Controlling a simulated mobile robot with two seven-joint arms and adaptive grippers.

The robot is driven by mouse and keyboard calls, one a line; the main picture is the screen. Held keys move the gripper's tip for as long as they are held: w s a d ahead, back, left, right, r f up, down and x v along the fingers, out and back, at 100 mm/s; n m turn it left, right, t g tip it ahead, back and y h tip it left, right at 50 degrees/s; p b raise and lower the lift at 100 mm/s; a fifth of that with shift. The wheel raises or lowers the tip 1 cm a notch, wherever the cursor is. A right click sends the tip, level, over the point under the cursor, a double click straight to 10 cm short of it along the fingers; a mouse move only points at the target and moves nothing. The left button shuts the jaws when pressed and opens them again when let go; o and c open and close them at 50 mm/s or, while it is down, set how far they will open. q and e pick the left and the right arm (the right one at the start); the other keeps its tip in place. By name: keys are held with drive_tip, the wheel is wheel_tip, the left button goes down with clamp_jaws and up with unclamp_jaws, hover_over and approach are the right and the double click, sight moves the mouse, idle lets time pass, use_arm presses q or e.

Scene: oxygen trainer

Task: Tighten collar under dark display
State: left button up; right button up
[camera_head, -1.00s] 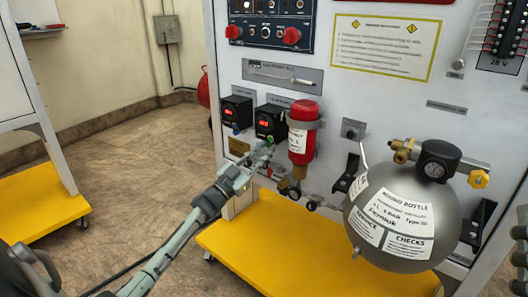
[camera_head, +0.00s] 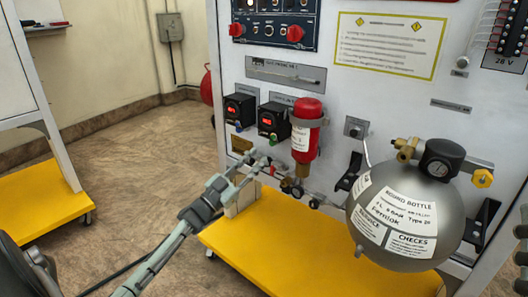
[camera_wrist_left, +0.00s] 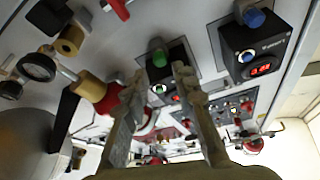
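Two black boxes are on the white panel, a left display (camera_head: 239,110) and a right display (camera_head: 273,121). Both show red lit digits in the head view; neither looks dark. A blue collar (camera_head: 238,128) is under the left one and a green collar (camera_head: 272,140) under the right one. My left gripper (camera_head: 258,163) is below the green collar. In the left wrist view, my left gripper (camera_wrist_left: 160,75) is open, its fingers apart with nothing between them. The green collar (camera_wrist_left: 157,54) shows just beyond the tips, and the blue collar (camera_wrist_left: 255,18) is farther right.
A red bottle (camera_head: 305,130) with valves below it is close to the right of the left gripper. A grey round bottle (camera_head: 405,215) bulges out at the right. A yellow base shelf (camera_head: 270,245) lies below. Open floor (camera_head: 130,170) is at the left.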

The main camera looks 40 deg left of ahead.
use_arm(q)
drive_tip(key=v, duration=0.6)
drive_tip(key=shift+s, duration=0.3)
drive_tip(key=shift+f, duration=0.1)
